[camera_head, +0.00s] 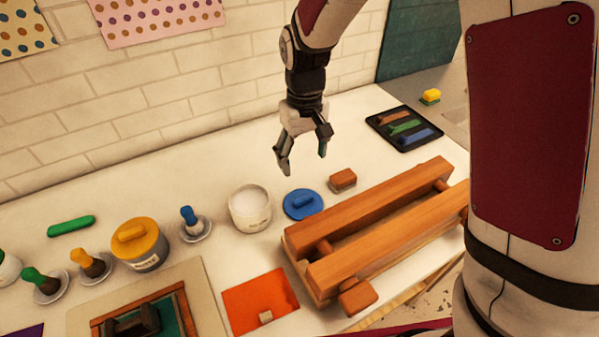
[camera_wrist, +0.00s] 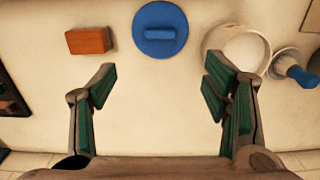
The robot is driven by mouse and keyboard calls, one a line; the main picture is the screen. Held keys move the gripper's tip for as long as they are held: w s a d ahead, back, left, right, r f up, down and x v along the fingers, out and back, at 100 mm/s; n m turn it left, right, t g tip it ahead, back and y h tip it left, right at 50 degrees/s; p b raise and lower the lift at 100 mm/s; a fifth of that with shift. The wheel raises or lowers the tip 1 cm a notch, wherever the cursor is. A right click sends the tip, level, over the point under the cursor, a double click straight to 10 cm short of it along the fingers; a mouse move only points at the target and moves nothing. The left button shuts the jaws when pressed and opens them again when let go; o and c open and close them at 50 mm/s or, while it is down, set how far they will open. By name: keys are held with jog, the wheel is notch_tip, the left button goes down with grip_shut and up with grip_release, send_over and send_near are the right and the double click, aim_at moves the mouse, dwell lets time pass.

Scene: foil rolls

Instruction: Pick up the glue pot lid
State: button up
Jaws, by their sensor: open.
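The blue round lid (camera_head: 303,204) with a raised bar handle lies flat on the white table, beside an open white pot (camera_head: 250,210). In the wrist view the lid (camera_wrist: 160,30) is at top centre, beyond the fingertips and between their lines, with its bar handle running left to right. The open pot (camera_wrist: 236,48) is to its right there. My gripper (camera_head: 303,158) is open and empty, above the table and behind the lid in the head view. Its two spread fingers also show in the wrist view (camera_wrist: 158,85). Nothing hides the lid.
A small brown block (camera_head: 343,180) lies just right of the lid, and a wooden press (camera_head: 375,230) stands in front. A yellow-lidded pot (camera_head: 140,244), a blue-handled brush (camera_head: 191,222) and an orange sheet (camera_head: 260,299) are to the left and front. A black tray (camera_head: 404,129) is at right.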

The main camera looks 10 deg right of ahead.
send_over(303, 198)
jog(key=f, duration=0.6)
jog(key=f+p, duration=0.1)
jog(key=f, duration=0.2)
jog(key=shift+w+a, duration=0.15)
jog(key=shift+w, duration=0.1)
jog(key=f, duration=0.3)
jog(key=f+p, duration=0.1)
jog(key=shift+s+d+f, duration=0.15)
jog(key=shift+s+d, duration=0.05)
jog(key=shift+s, duration=0.2)
jog(key=shift+w+f, duration=0.1)
jog(key=shift+f, duration=0.45)
jog(key=c, duration=1.1)
